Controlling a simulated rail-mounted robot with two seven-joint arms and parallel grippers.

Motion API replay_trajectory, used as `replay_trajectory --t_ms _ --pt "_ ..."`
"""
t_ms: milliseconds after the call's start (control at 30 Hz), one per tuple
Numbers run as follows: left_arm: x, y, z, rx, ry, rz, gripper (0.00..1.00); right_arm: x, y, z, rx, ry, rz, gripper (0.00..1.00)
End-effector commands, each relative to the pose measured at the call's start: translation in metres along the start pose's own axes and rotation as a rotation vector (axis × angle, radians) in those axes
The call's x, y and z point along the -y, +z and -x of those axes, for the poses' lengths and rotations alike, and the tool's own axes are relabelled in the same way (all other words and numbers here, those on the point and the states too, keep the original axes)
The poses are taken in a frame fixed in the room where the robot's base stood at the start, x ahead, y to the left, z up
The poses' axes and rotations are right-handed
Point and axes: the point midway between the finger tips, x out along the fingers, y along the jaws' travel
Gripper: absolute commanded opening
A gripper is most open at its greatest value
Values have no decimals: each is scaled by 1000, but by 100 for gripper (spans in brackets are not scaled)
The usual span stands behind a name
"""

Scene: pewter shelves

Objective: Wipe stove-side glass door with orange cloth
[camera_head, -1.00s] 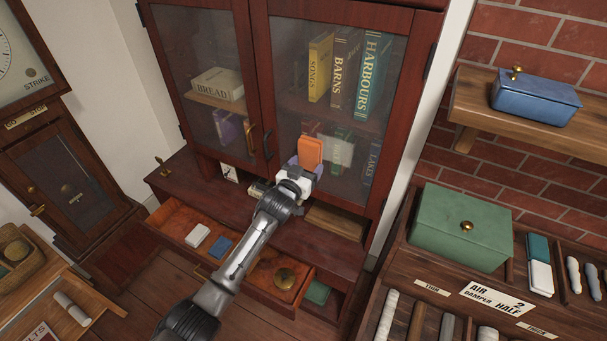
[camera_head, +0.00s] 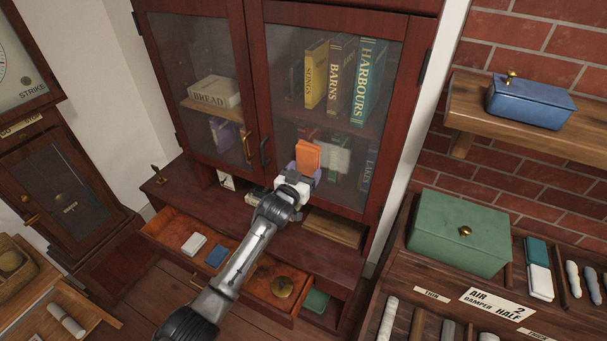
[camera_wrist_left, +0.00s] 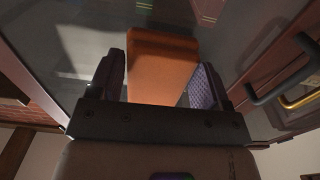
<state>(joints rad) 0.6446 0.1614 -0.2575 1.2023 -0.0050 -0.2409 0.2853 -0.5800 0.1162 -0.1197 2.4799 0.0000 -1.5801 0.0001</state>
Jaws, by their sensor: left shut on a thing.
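The orange cloth (camera_head: 307,155) is a thick folded pad, held upright in front of the right-hand glass door (camera_head: 288,48), low on its pane. My left gripper (camera_head: 304,170) is shut on it. In the left wrist view the cloth (camera_wrist_left: 160,62) stands between the two dark fingers, close to the glass (camera_wrist_left: 75,50). I cannot tell whether it touches the pane. A pale, hazy patch (camera_head: 337,157) shows on the glass just right of the cloth. My right gripper is not in view.
The doors' dark handle (camera_head: 265,150) and brass handle (camera_head: 246,147) stand out left of the cloth. An open drawer (camera_head: 170,239) juts out below my left arm. Books (camera_head: 368,75) are behind the glass. A green box (camera_head: 459,232) and blue box (camera_head: 530,101) stand on the right.

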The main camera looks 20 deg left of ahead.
Motion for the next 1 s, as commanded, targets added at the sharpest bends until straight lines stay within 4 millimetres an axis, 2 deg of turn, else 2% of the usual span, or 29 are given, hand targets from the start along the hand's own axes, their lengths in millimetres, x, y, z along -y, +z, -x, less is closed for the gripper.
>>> replay_trajectory --t_ms 733,1000 --pt "-2 0 -11 -1 1 1 48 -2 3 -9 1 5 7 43" --pt "-16 -1 -11 -1 2 3 48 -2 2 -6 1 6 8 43"
